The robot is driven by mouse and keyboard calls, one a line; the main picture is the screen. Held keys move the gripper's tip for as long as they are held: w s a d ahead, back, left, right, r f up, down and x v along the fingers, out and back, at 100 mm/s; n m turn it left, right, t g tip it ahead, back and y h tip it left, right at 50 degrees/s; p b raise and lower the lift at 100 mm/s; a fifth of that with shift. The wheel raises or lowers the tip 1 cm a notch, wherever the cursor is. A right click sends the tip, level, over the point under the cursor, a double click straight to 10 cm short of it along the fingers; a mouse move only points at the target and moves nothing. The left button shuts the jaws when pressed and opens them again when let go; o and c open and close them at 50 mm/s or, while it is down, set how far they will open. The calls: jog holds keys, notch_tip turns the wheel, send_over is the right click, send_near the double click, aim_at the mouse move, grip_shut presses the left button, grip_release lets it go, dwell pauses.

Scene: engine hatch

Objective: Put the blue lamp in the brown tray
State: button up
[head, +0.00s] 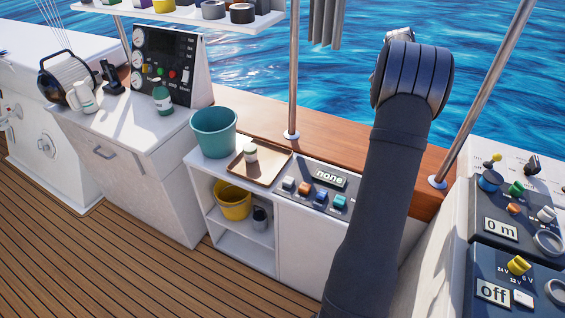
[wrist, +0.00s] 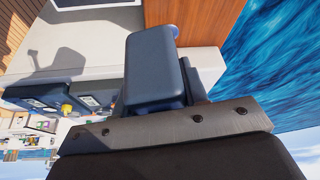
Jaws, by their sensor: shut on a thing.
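The brown tray (head: 272,166) lies on the white counter, with a small white jar with a green lid (head: 250,153) in it. My gripper (wrist: 160,65) shows in the wrist view, with a dark finger in front. It is shut on a blue thing (wrist: 176,31), which I take to be the blue lamp. Only small blue edges show past the finger. In the head view my arm rises to the right of the tray, and its bulk hides the gripper's jaws and what they hold.
A teal bucket (head: 214,134) stands just left of the tray. A button panel (head: 309,190) reading "none" lies to its right. A metal post (head: 293,70) rises behind the tray. A yellow bucket (head: 233,204) sits on the shelf below. Control boxes (head: 515,230) stand at the right.

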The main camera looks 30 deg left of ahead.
jog(key=s+a+f+m, duration=0.1)
jog(key=s+a+f, duration=0.3)
jog(key=a, duration=0.9)
jog(key=s+a+f+m, duration=0.1)
jog(key=s+a+f, duration=0.3)
jog(key=a+f, duration=0.7)
jog(key=s+a+f+m+g, duration=0.1)
jog(key=s+a+f, duration=0.3)
jog(key=a, duration=1.3)
jog(key=shift+s+f, duration=0.15)
jog(key=shift+f, duration=0.8)
jog(key=shift+s+f, duration=0.15)
jog(key=shift+f, duration=2.85)
jog(key=shift+f, duration=0.1)
jog(key=o, duration=1.1)
